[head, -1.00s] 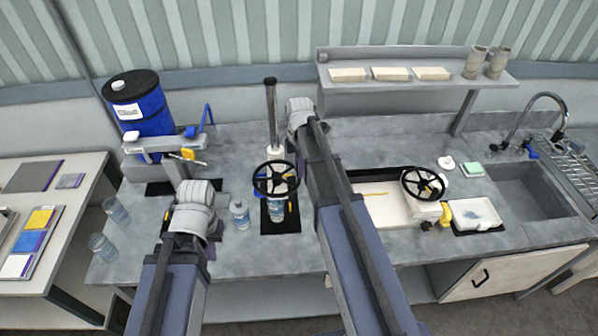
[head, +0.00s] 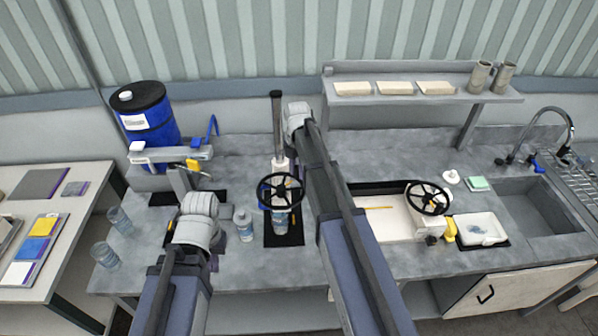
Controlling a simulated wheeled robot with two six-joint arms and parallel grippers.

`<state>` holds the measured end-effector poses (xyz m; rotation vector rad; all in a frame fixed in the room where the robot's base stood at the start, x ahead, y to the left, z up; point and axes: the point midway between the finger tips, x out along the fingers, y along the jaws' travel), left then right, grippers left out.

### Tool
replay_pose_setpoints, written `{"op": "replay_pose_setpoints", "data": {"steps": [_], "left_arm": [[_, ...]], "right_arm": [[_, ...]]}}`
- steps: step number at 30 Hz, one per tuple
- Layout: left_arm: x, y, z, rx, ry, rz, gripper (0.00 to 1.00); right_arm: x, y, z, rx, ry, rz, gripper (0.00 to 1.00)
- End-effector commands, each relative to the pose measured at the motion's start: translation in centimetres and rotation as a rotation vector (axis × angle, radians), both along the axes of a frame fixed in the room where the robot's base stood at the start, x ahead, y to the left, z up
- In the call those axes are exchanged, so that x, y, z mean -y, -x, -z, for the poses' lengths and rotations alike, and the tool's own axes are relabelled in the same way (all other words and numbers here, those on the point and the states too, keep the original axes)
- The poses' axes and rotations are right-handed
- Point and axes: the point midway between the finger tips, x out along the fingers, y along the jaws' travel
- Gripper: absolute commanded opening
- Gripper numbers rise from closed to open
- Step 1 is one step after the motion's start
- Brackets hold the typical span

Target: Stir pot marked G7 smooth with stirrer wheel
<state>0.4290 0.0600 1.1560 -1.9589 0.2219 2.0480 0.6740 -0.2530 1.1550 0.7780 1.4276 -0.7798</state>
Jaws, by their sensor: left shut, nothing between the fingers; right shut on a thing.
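The black stirrer wheel (head: 268,200) sits on an upright stirrer with a tall dark post (head: 276,115). A clear bluish pot (head: 280,223) stands under the wheel on a black mat; its marking is too small to read. My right gripper (head: 297,170) is at the right side of this wheel, shut on its rim, though my arm hides most of the fingers. My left gripper (head: 193,250) is shut and empty over the left front of the bench, its fingertips mostly hidden by the wrist.
A capped bottle (head: 244,228) stands between my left gripper and the pot. Two clear tumblers (head: 120,220) (head: 104,254) stand at the left edge. A blue drum (head: 150,120) is at the back left. A second black wheel (head: 427,197) tops a white machine on the right, near a sink (head: 530,205).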

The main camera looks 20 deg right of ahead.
Motion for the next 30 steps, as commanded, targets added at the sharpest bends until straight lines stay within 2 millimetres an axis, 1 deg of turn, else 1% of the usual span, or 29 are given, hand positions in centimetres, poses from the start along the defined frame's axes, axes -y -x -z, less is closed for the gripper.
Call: {"op": "replay_pose_setpoints", "data": {"steps": [15,16,18,24,30], "left_arm": [[0.00,0.00,0.01,0.000,0.000,0.000,0.00],[0.00,0.00,0.00,0.000,0.000,0.000,0.00],[0.00,0.00,0.00,0.000,0.000,0.000,0.00],[0.00,0.00,0.00,0.000,0.000,0.000,0.00],[0.00,0.00,0.00,0.000,0.000,0.000,0.00]], "right_arm": [[-0.13,-0.12,0.00,-0.001,0.000,-0.020,0.00],[-0.14,-0.12,0.00,-0.001,0.000,-0.020,0.28],[-0.13,-0.13,0.00,-0.001,-0.001,-0.020,0.36],[-0.10,-0.12,0.00,0.000,0.000,-0.018,0.57],[-0.08,-0.10,0.00,0.000,0.000,-0.018,0.57]]}}
